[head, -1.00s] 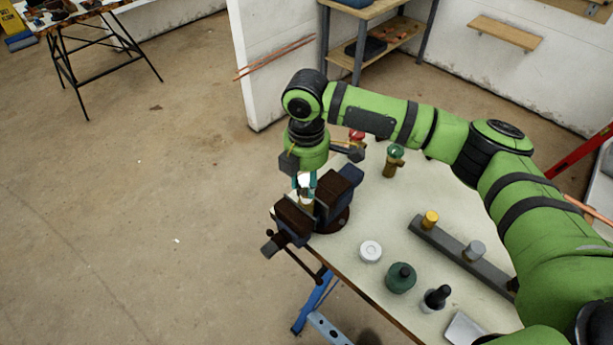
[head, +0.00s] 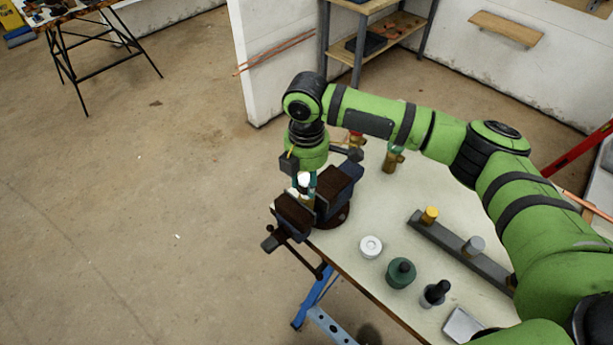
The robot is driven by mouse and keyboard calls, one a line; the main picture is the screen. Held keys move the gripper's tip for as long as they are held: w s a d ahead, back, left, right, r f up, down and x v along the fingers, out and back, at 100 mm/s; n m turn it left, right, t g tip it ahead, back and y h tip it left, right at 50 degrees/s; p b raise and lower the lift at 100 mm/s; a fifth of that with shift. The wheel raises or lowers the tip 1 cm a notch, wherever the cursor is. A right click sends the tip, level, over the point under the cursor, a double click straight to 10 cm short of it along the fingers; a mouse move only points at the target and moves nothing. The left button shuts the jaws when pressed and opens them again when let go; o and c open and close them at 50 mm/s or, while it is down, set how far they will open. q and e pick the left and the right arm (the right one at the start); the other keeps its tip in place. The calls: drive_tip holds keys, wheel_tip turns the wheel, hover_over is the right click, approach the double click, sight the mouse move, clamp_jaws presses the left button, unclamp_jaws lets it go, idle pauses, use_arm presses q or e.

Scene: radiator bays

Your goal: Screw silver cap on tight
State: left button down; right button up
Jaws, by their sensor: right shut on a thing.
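My right gripper (head: 304,183) points down over the vise (head: 318,203) at the table's far left corner. Its teal-tipped fingers are shut on a small pale silver cap (head: 304,179). A brass fitting (head: 307,201) stands upright between the vise jaws, right under the cap. The cap appears to sit on the fitting, but the fingers hide the joint, so I cannot tell how tight it is. Another silver-grey cap (head: 474,246) and a yellow cap (head: 430,215) stand on a dark rail (head: 450,240). My left gripper is out of view.
A white tape roll (head: 371,246), a green bottle (head: 401,273) and a black-topped bottle (head: 435,293) stand along the table's (head: 372,212) near edge.

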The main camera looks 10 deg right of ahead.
drive_tip(key=shift+f, duration=0.4)
drive_tip(key=o, duration=1.2)
wheel_tip(320, 180, up, 12)
